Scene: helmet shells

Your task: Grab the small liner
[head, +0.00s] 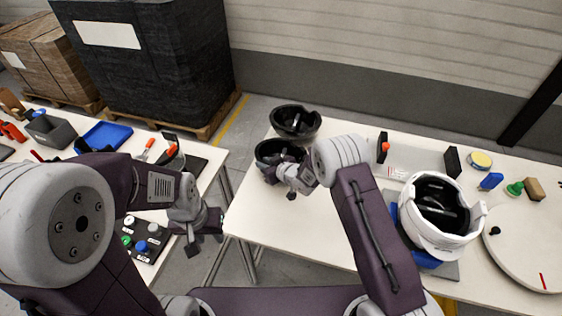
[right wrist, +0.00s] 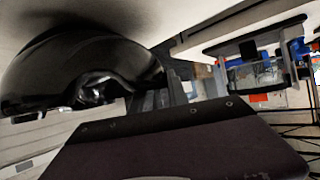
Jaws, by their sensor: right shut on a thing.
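Two black bowl-shaped liners stand on the left end of the right white table. The far liner (head: 294,120) is free of my grippers. The near liner (head: 268,151) is partly hidden behind my right gripper (head: 281,173), which is shut on its near rim. In the right wrist view this glossy black liner (right wrist: 70,72) fills the upper left, with the jaws at its edge. I cannot tell from size alone which liner is the small one. My left gripper (head: 205,228) hangs empty over the gap between the tables; its jaw opening is unclear.
A white helmet shell (head: 443,237) with a dark inside sits on a blue stand at the right, beside a round white plate (head: 525,240). Small tools line the table's back. The left table (head: 208,166) holds a blue tray (head: 108,135) and a button box (head: 140,240).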

